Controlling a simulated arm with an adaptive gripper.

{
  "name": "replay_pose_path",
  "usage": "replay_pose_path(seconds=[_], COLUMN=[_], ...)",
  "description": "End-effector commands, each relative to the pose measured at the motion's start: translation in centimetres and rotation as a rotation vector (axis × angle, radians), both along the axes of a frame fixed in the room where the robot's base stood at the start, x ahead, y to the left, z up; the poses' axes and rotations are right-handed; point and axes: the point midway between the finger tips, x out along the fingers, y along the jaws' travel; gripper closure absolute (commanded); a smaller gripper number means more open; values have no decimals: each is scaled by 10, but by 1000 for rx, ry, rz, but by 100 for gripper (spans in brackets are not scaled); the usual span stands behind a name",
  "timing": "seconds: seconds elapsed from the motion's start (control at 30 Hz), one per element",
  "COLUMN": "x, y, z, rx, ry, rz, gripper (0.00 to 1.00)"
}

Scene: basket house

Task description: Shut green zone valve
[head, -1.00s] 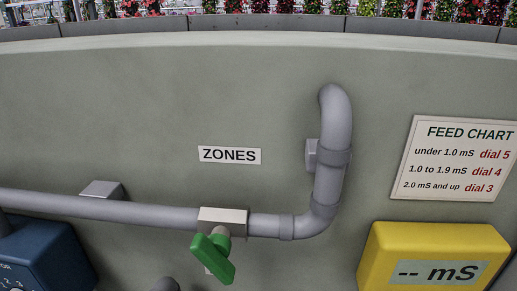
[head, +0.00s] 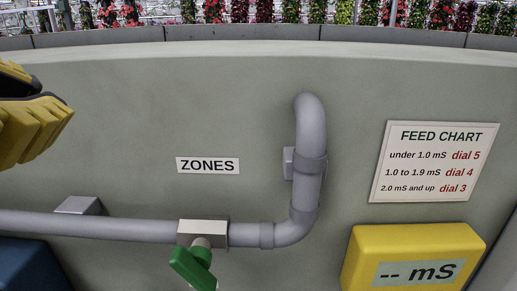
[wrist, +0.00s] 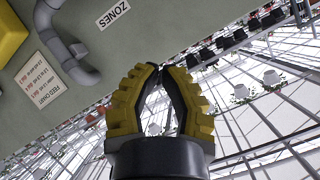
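The green zone valve handle (head: 193,268) is at the lower middle of the head view, cut by the bottom edge. It slants down to the right, at an angle to the pipe, below a pale valve block (head: 203,228). My gripper (wrist: 161,70) has yellow ribbed fingers with dark inner pads. The fingertips come together in the wrist view, with nothing held between them. In the head view part of it shows at the far left edge, up and left of the valve and well apart from it. The wrist view does not show the valve.
A grey pipe (head: 110,227) runs across the wall and bends up right of the valve. A ZONES label (head: 208,166) is above. A yellow mS meter (head: 365,245) is lower right, under a feed chart (head: 380,185). A blue box (head: 22,266) is lower left.

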Motion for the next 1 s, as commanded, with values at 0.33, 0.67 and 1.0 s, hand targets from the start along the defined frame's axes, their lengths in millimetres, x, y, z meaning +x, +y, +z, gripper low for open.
replay_pose_path(seconds=[0.33,0.67,1.0], x=[48,63,49], y=[-122,-188,-191], z=[57,-40,-81], rx=[771,996,1034], ry=[135,810,1263], rz=[-435,-639,-543], gripper=[100,100,100])
